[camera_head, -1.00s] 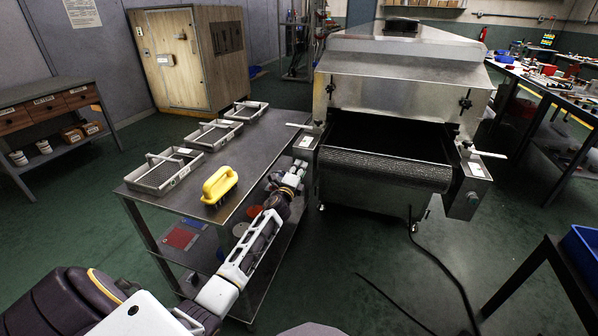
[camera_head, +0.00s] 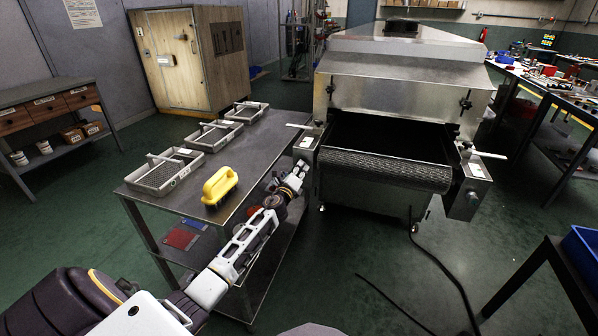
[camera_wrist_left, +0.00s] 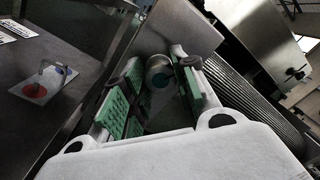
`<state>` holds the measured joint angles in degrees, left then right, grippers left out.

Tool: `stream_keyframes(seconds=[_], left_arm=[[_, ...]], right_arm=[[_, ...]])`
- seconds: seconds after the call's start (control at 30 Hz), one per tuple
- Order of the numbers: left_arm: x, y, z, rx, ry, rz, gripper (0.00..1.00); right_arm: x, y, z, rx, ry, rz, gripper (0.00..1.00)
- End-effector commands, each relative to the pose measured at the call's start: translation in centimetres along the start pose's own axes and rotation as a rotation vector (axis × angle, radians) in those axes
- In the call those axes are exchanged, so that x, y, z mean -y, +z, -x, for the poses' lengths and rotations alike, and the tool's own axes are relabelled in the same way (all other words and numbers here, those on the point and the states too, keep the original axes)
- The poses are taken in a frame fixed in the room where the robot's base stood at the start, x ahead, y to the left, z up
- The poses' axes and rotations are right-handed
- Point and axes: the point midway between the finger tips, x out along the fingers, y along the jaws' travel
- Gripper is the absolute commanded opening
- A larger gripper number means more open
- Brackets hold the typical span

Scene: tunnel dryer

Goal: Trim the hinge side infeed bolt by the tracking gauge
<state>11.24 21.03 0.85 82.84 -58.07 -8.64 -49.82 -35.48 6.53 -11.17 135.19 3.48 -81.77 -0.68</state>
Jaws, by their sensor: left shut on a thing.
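The tunnel dryer (camera_head: 400,90) stands at the centre with its mesh infeed belt (camera_head: 385,170) facing me. My left gripper (camera_head: 300,167) is at the left front corner of the infeed, below the left side plate (camera_head: 306,142). In the left wrist view my left gripper (camera_wrist_left: 160,84) has green-padded fingers closed around a round metal bolt end (camera_wrist_left: 158,70). The fingers hide part of the bolt. In the head view the bolt is hidden by the gripper. I cannot make out a gauge reading. My right gripper is out of view.
A steel table (camera_head: 240,165) left of the dryer carries several grey trays (camera_head: 165,184) and a yellow-handled brush (camera_head: 219,186). My left arm reaches along its right edge. A black cable (camera_head: 440,265) lies on the floor. A dark table with a blue bin (camera_head: 584,243) stands at right.

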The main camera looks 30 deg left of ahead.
Motion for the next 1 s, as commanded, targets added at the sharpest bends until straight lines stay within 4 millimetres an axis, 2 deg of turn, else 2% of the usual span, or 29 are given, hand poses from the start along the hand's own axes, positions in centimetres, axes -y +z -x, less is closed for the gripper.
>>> stream_keyframes(seconds=[0.13,0.17,0.33,0.77,1.0], left_arm=[[-0.1,-0.2,0.1,-0.003,0.001,0.001,0.04],[-0.1,-0.2,0.1,-0.003,0.001,0.001,0.29],[-0.1,-0.1,0.0,-0.002,0.0,0.001,0.51],[-0.1,0.0,0.1,-0.001,0.0,0.001,0.51],[-0.1,0.0,1.1,0.0,0.0,0.0,0.51]], right_arm=[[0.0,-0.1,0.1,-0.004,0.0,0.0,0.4],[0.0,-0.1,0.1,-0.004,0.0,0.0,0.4],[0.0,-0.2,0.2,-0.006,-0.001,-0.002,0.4],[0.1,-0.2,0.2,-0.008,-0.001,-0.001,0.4],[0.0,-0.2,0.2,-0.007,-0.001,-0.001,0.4]])
